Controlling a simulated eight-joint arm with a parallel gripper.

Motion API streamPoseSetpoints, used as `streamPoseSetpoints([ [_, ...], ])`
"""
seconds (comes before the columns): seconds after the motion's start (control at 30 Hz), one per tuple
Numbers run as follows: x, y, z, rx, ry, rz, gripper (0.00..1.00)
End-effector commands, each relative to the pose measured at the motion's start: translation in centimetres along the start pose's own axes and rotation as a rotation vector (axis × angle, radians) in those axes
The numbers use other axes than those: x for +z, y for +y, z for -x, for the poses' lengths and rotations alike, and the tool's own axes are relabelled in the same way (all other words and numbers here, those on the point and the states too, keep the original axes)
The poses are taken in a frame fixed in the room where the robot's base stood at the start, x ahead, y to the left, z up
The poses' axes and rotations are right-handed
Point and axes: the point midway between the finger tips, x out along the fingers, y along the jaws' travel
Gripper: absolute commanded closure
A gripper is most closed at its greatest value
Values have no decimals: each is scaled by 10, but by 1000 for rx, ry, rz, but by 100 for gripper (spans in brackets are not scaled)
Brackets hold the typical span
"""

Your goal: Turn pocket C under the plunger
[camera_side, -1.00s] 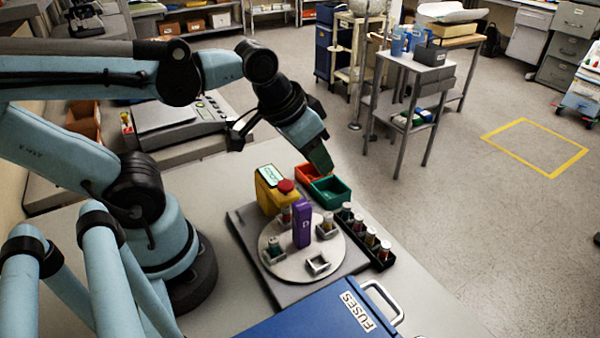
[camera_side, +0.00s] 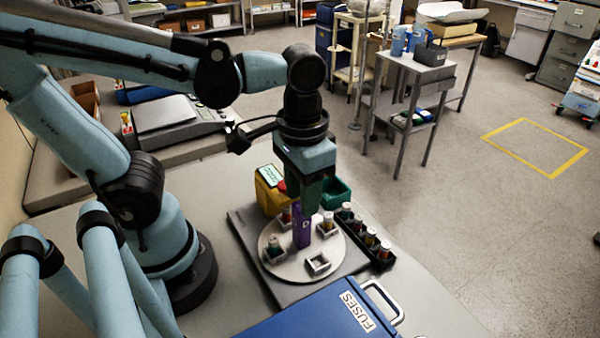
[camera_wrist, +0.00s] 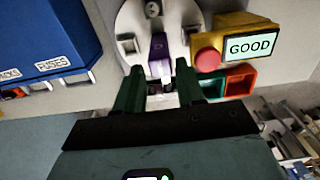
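The round grey turntable (camera_side: 290,272) carries several small pockets; it also shows in the wrist view (camera_wrist: 132,18). A purple upright block (camera_side: 301,229) marked D stands on the turntable, and it shows in the wrist view (camera_wrist: 158,47). Vials stand in the left pocket (camera_side: 273,246) and right pocket (camera_side: 328,225); the front pocket (camera_side: 318,263) looks empty. No letter C is readable. The yellow station (camera_side: 270,197) has a red button (camera_wrist: 208,61) and a screen reading GOOD (camera_wrist: 250,46). My gripper (camera_wrist: 158,68) points down with fingers apart, close to the purple block; contact cannot be told.
A black rack (camera_side: 378,256) with several vials stands right of the turntable. A green bin (camera_side: 338,190) is behind, beside an orange-red bin (camera_wrist: 240,82). A blue FUSES case (camera_side: 315,312) with a handle stands in front. Bare bench lies at the front right.

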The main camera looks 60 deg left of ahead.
Motion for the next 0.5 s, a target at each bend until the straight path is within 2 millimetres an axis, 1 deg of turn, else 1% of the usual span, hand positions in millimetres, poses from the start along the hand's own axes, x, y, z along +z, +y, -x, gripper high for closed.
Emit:
streamPoseSetpoints([
  [0.1,0,0,-15,0,0,0,62],
  [0.3,0,0,-37,0,1,0,62],
  [0.5,0,0,-51,0,1,0,62],
])
